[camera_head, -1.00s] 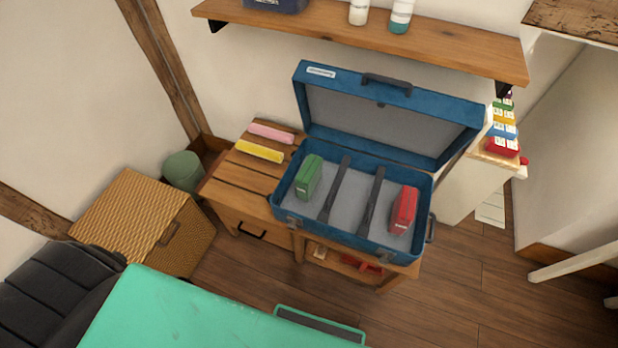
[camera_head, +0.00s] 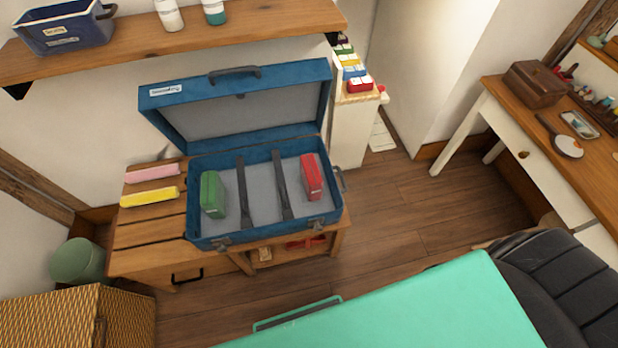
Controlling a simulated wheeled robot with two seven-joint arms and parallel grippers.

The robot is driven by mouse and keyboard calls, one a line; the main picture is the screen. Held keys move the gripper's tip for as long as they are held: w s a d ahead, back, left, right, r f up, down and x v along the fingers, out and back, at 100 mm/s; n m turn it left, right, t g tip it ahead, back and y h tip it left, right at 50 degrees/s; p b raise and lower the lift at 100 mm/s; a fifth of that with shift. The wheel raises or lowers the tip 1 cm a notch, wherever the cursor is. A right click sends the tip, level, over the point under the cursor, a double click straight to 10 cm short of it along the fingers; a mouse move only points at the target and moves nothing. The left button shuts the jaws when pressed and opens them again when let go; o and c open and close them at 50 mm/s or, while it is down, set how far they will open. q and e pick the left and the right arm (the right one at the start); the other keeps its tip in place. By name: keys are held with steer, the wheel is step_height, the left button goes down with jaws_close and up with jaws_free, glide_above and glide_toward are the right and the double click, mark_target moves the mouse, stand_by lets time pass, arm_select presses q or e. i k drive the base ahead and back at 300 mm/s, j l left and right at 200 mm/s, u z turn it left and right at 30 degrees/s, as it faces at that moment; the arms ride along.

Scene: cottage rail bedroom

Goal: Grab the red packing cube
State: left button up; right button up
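The red packing cube (camera_head: 312,177) stands upright inside the open blue suitcase (camera_head: 262,232), in its right part, beside the right dark strap. A green packing cube (camera_head: 212,194) stands in the suitcase's left part. Two dark straps (camera_head: 243,192) run across the grey lining between the cubes. The suitcase rests on a slatted wooden bench (camera_head: 150,232) with its lid raised at the back. Neither of my grippers is in view.
A teal panel (camera_head: 400,310) covers the bottom centre. A shelf (camera_head: 190,40) hangs above the suitcase. A white desk (camera_head: 545,150) stands at right. Open floor (camera_head: 400,215) lies between bench and desk.

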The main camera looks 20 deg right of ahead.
mark_target(311, 176)
steer(key=l+u, duration=0.4)
steer(key=l, duration=2.9)
steer(key=k, duration=0.05)
